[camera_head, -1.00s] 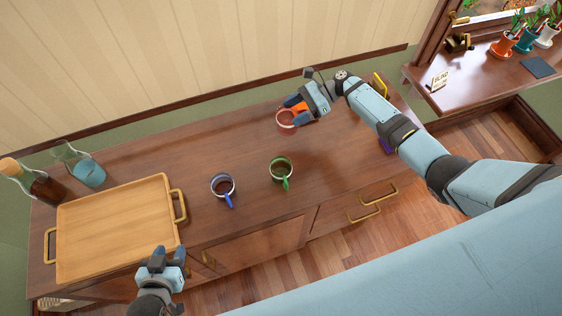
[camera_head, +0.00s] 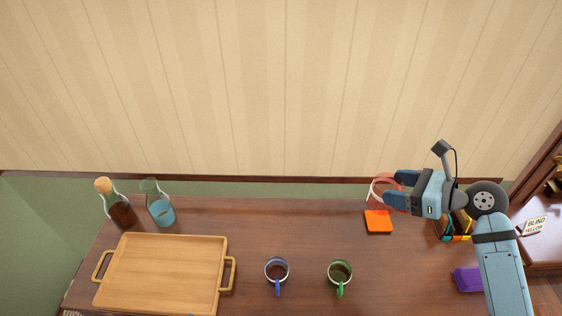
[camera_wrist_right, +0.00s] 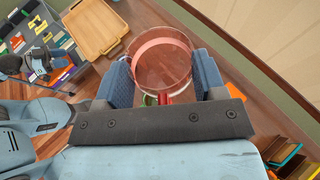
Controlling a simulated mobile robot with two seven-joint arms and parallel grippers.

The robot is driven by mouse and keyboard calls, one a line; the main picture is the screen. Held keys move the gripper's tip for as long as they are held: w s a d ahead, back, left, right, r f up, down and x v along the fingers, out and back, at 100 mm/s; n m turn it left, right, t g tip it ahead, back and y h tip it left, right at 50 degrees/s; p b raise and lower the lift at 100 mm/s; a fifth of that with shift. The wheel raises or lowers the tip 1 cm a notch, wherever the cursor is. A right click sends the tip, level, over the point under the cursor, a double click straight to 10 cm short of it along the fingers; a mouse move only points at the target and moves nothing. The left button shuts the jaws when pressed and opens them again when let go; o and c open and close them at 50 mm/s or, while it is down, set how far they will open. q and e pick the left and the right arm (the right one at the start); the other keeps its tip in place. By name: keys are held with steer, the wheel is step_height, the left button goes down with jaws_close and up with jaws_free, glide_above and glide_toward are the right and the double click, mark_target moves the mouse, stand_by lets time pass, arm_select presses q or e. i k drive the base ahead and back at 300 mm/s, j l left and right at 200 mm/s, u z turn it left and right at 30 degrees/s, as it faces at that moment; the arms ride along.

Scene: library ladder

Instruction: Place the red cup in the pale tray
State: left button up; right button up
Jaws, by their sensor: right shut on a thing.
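The red cup (camera_head: 378,187), clear with a red band, is between the fingers of my right gripper (camera_head: 392,191). My right gripper is shut on it and holds it above the orange coaster. In the right wrist view the cup (camera_wrist_right: 162,62) sits between the two blue finger pads, its red handle toward the palm. The pale wooden tray (camera_head: 160,272) with brass handles lies empty at the left of the counter. It also shows in the right wrist view (camera_wrist_right: 95,27).
A blue-handled mug (camera_head: 277,270) and a green-handled mug (camera_head: 340,272) stand between tray and cup. A corked bottle (camera_head: 117,208) and a glass carafe (camera_head: 160,207) stand behind the tray. The orange coaster (camera_head: 378,222) and a purple block (camera_head: 467,279) lie at the right.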

mark_target(145, 272)
steer(key=j+u, duration=0.1)
steer(key=u, duration=1)
steer(key=j, duration=0.4)
steer(key=i+j, duration=0.15)
steer(key=j, duration=0.65)
